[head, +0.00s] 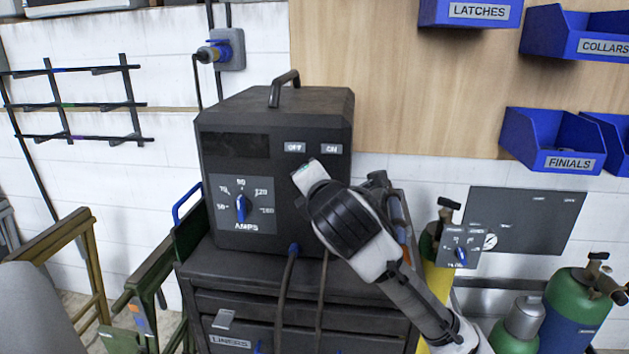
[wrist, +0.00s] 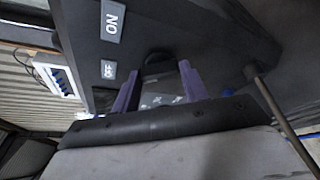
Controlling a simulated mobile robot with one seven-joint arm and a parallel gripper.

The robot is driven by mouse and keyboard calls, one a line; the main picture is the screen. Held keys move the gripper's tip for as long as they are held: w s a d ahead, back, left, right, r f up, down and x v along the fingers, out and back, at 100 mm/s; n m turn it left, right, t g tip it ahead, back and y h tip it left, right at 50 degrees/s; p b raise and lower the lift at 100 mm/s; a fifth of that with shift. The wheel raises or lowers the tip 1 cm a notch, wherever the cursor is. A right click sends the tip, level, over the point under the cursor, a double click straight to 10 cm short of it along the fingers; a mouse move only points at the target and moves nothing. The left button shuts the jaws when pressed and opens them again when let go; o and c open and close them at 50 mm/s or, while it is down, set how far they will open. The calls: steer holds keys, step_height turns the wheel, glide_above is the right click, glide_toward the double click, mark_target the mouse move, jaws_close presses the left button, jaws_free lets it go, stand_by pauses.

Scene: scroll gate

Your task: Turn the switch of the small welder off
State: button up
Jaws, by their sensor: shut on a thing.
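The welder (head: 275,115) is a dark box with a top handle, standing on a dark drawer cabinet. Its front carries an OFF label (head: 294,147), an ON label (head: 331,149) and a blue AMPS knob (head: 241,208). My gripper (head: 306,183) is at the front face, below these labels, and my wrist hides the switch area in the head view. In the wrist view, my gripper's purple-grey fingers (wrist: 158,88) are shut on the dark switch (wrist: 157,68) beside the OFF label (wrist: 108,69). I cannot tell which label the switch points to.
The drawer cabinet (head: 255,302) is below the welder, with cables hanging down its front. Gas bottles (head: 575,312) and a small panel with a blue knob (head: 460,247) stand to the right. Blue bins (head: 555,140) hang at upper right.

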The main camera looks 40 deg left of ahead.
steer(key=shift+n+h, duration=0.3)
steer(key=shift+n, duration=0.2)
steer(key=o, duration=1)
steer(key=b+v, duration=0.2)
steer(key=v, duration=1.1)
steer(key=shift+s+d+r, duration=0.15)
steer(key=shift+s+d, duration=0.1)
steer(key=shift+s, duration=0.05)
